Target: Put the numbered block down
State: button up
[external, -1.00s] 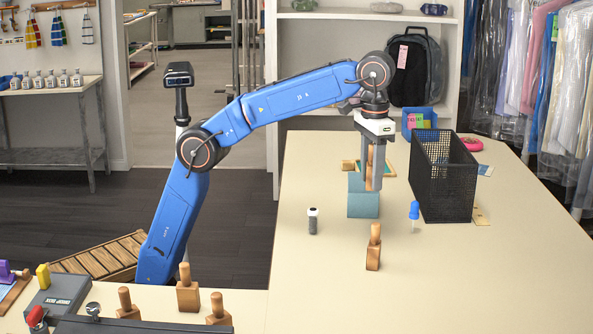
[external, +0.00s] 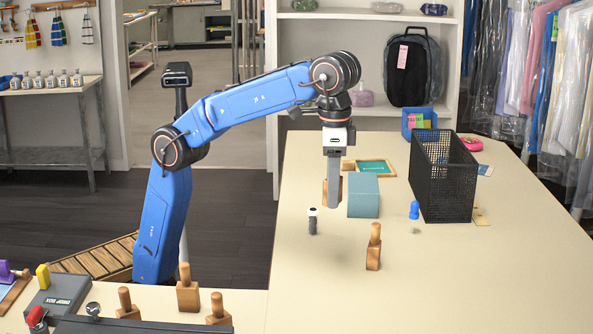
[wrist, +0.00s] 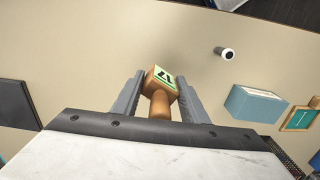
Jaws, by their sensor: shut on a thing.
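The numbered block (wrist: 161,82) is a wooden block with a rounded handle and a pale green label with dark marks on it; I cannot read the number surely. My gripper (external: 334,205) points down over the table, left of the teal box. It is shut on the block, whose handle sits between the two fingers (wrist: 158,95) in the wrist view. In the external view the fingers hide most of the block, and only a strip of wood (external: 326,192) shows. I cannot tell whether it touches the table (external: 450,290).
The teal box (external: 363,196) stands close right of my gripper. A small dark bottle with a white cap (external: 313,222) is in front-left. Another wooden handled block (external: 374,248), a blue-topped dropper (external: 414,212) and a black mesh basket (external: 445,180) are rightward. The front table is clear.

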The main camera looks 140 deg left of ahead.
jog(key=s+d+m, duration=0.1)
jog(key=d+m, duration=0.2)
jog(key=d, duration=0.9)
jog(key=m, duration=0.9)
send_over(147, 300)
notch_tip(147, 300, down, 5)
jog(key=shift+f, duration=5.4)
jog(key=shift+f, duration=0.1)
jog(key=o, duration=1.2)
notch_tip(147, 300, up, 12)
